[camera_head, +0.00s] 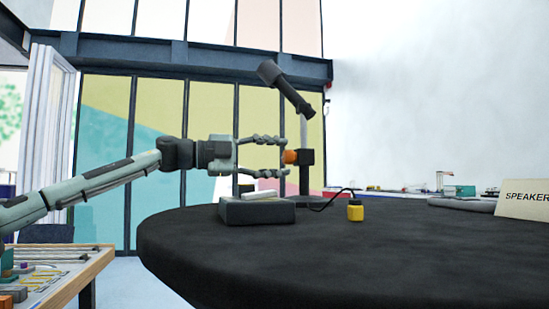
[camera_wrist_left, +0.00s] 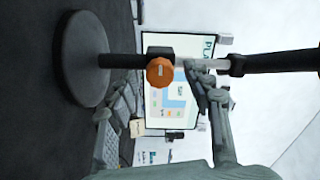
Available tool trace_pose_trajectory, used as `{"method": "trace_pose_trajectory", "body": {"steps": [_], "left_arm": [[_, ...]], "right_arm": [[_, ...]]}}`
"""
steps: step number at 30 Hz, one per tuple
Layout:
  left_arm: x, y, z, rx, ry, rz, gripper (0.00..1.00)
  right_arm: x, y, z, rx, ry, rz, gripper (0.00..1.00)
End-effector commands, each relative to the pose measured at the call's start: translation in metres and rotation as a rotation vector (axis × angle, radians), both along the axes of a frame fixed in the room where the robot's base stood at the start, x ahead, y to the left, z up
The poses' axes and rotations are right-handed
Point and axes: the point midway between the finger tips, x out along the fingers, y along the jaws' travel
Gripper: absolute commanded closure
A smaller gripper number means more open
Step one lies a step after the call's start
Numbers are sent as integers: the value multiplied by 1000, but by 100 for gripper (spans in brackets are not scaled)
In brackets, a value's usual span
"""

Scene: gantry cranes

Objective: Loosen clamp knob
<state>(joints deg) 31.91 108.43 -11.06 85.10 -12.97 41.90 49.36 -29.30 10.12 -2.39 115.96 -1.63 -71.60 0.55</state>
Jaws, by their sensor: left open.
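The clamp knob (camera_head: 291,157) is orange and sits on the left side of a black clamp block (camera_head: 307,157) on an upright post. My left gripper (camera_head: 284,156) comes in from the left and is open, with one finger above and one below the knob's level. Its fingertips are close to the knob; I cannot tell if they touch it. In the left wrist view the knob (camera_wrist_left: 160,72) faces the camera between the spread fingers. A round dark base (camera_wrist_left: 82,58) carries the post. A tilted black tube (camera_head: 285,88) tops the post. My right gripper is not in view.
The stand is on a round black table (camera_head: 330,255). A black box (camera_head: 257,212) with a pale piece on it lies below my gripper. A yellow object (camera_head: 355,212) with a cable and a SPEAKER sign (camera_head: 523,199) are to the right. The table's front is clear.

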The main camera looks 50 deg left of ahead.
Motion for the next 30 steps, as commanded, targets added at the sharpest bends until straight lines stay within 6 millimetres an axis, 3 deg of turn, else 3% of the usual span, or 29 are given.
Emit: {"method": "trace_pose_trajectory", "body": {"steps": [8,21,30], "left_arm": [[-15,7,2,1,-5,1,49],[-86,45,1,1,-3,3,49],[-107,55,0,0,0,0,49]], "right_arm": [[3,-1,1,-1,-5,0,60],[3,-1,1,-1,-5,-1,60],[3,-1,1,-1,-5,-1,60]]}}
